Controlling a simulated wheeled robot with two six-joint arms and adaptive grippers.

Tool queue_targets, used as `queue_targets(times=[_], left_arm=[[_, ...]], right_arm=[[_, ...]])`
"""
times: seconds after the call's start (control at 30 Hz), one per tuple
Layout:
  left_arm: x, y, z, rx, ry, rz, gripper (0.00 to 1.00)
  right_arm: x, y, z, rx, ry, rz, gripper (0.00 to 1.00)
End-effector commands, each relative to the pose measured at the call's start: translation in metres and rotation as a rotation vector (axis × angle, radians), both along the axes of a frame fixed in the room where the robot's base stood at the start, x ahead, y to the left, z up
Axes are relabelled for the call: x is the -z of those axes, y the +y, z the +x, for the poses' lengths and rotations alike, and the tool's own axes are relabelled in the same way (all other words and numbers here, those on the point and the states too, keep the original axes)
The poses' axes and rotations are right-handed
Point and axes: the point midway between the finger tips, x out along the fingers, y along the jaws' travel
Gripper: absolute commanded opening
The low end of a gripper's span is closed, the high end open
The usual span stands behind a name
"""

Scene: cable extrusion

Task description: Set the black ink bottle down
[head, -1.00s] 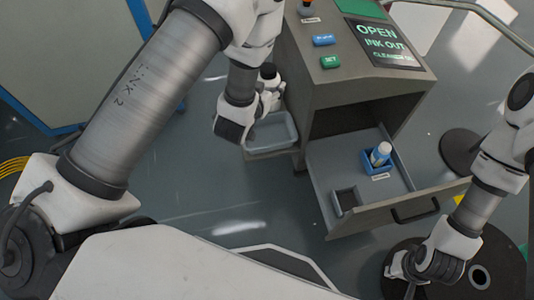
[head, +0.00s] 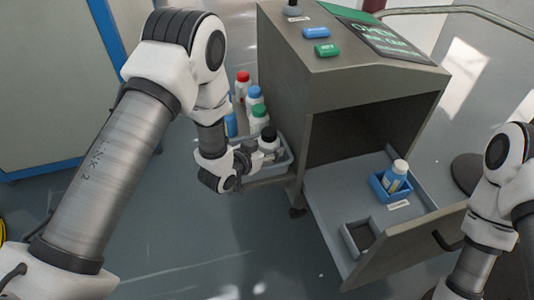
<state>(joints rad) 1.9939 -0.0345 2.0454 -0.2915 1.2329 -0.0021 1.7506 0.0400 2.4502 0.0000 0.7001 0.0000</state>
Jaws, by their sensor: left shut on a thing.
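The black ink bottle, a white bottle with a black cap (head: 268,134), is upright at the front end of a grey side tray (head: 270,174) on the cabinet's left side. My left gripper (head: 250,156) is shut on it from the left, low at the tray's rim. The bottle's lower part is hidden, so I cannot tell whether it touches the tray floor. My right arm (head: 496,190) is at the right edge; its gripper is cut off below.
Bottles with red (head: 243,76), blue (head: 254,92) and green (head: 259,111) caps stand behind in the tray.

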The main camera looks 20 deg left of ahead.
Motion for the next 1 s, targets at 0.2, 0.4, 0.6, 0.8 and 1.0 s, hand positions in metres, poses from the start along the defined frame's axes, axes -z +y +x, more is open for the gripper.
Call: queue_targets(times=[0.2,0.4,0.6,0.8,1.0], left_arm=[[0.003,0.0,0.0,-0.001,-0.002,0.0,0.18],[0.007,0.0,0.0,-0.001,-0.001,-0.001,0.72],[0.007,0.0,0.0,-0.001,-0.001,-0.001,0.72],[0.0,0.002,-0.005,-0.002,0.001,-0.001,0.72],[-0.019,0.016,-0.044,-0.004,0.005,-0.002,0.72]], right_arm=[[0.002,0.0,0.0,0.0,0.0,0.0,0.0],[0.003,0.0,0.0,0.0,0.0,0.0,0.0],[0.003,0.0,0.0,0.0,0.0,0.0,0.0],[-0.002,0.0,0.0,0.0,0.001,0.0,0.0],[-0.021,0.0,0.0,0.0,0.0,0.0,0.0]])
